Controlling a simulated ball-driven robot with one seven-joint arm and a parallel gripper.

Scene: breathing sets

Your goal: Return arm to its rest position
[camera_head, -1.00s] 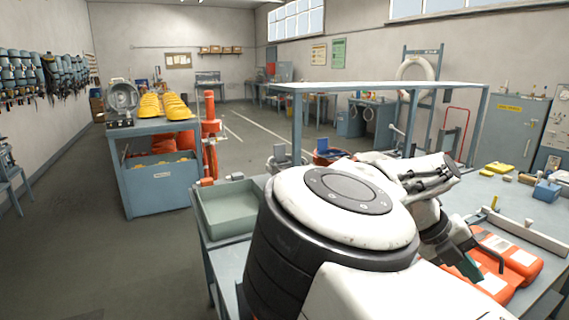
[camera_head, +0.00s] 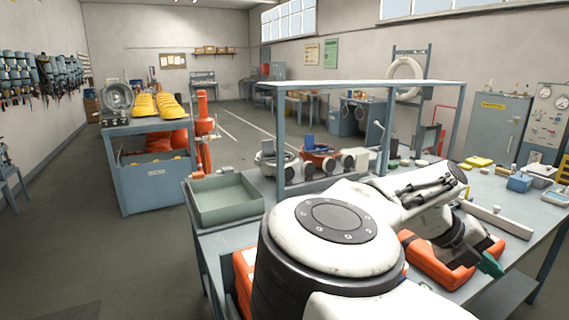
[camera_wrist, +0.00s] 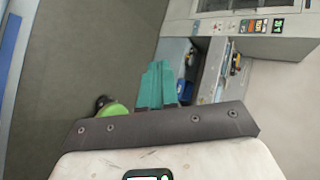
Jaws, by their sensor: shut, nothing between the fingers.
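My white-and-black arm fills the lower middle of the head view, reaching over the workbench (camera_head: 215,238). It is bent at the elbow, with the forearm lying to the right. My gripper (camera_head: 491,264) hangs at the right end, its teal fingers above or beside an orange case (camera_head: 435,262); whether they touch is unclear. In the wrist view my gripper (camera_wrist: 157,85) shows its teal fingers together, with nothing between them. That view looks out over grey floor and a grey cabinet (camera_wrist: 245,25).
A green-grey tray (camera_head: 225,205) sits at the bench's left corner. A raised shelf (camera_head: 370,86) stands behind my arm. A long grey bar (camera_head: 495,219), a blue box (camera_head: 519,183) and yellow items (camera_head: 479,161) lie to the right. Another orange case (camera_head: 243,275) shows left of my arm.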

